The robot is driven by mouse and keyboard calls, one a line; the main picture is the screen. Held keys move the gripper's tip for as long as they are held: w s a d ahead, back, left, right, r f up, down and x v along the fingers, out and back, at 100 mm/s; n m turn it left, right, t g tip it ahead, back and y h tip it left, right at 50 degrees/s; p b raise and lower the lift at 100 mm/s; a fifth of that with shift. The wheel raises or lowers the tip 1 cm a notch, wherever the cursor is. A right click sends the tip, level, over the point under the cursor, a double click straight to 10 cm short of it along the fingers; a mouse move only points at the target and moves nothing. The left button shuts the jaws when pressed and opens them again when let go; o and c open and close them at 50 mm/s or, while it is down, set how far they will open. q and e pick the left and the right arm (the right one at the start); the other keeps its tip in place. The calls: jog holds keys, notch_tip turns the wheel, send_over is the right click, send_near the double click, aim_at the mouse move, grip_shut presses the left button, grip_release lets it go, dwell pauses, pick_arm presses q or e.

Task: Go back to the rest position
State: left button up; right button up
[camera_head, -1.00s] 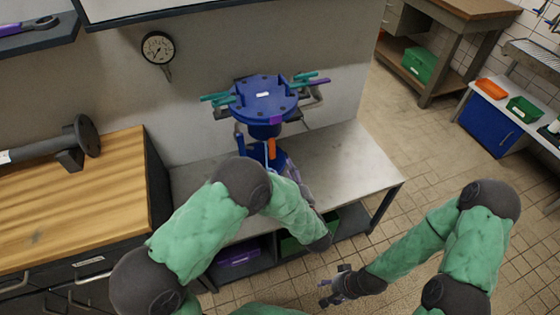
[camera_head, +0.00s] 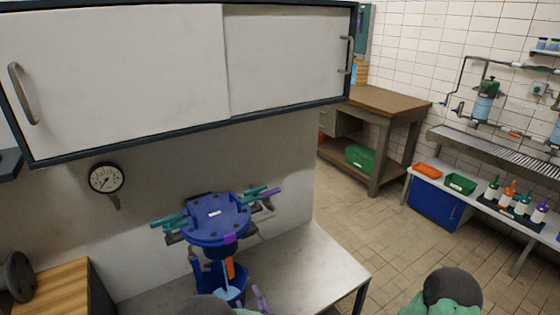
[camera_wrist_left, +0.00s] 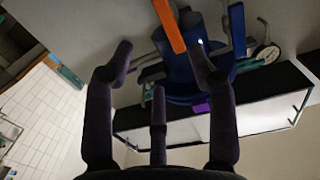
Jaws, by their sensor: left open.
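My left gripper (camera_head: 262,299) shows only in part at the bottom of the head view, close to the lower part of the blue pump (camera_head: 217,220). In the left wrist view its dark fingers (camera_wrist_left: 160,68) are spread apart with nothing between them. The blue pump body (camera_wrist_left: 185,65) and an orange part (camera_wrist_left: 169,25) show beyond the fingertips; I cannot tell how near they are. My right gripper is out of view; only part of my right arm shows at the lower right of the head view.
The pump stands on a grey bench (camera_head: 315,265) against a wall. A white sliding-door cabinet (camera_head: 150,70) hangs above it, with a gauge (camera_head: 106,178) below. Tiled floor (camera_head: 375,235) lies open to the right, before a wooden workbench (camera_head: 390,101).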

pick_arm(q)
jog(key=f+m+g+h, duration=0.1)
jog(key=f+g+h, duration=0.1)
jog(key=f, duration=0.3)
jog(key=s+f+m+g+h+p, duration=0.1)
jog(key=f+g+h, duration=0.1)
jog(key=f, duration=0.3)
jog(key=a+f+m+g+h, duration=0.1)
jog(key=f+h, duration=0.3)
jog(key=f, duration=0.2)
jog(key=shift+s+f+g+p, duration=0.1)
jog(key=shift+s+g+p, duration=0.25)
jog(key=shift+g, duration=0.05)
jog(key=s+f+g+h, duration=0.2)
jog(key=s+f+g, duration=0.1)
jog(key=s, duration=0.7)
jog(key=s+d+f+m+g+h+p, duration=0.1)
jog(key=s+f+g+h, duration=0.2)
jog(key=s, duration=0.7)
jog(key=g, duration=0.2)
jog(key=shift+s+f+g, duration=0.15)
jog(key=shift+f+g, duration=0.1)
jog(key=shift+g, duration=0.15)
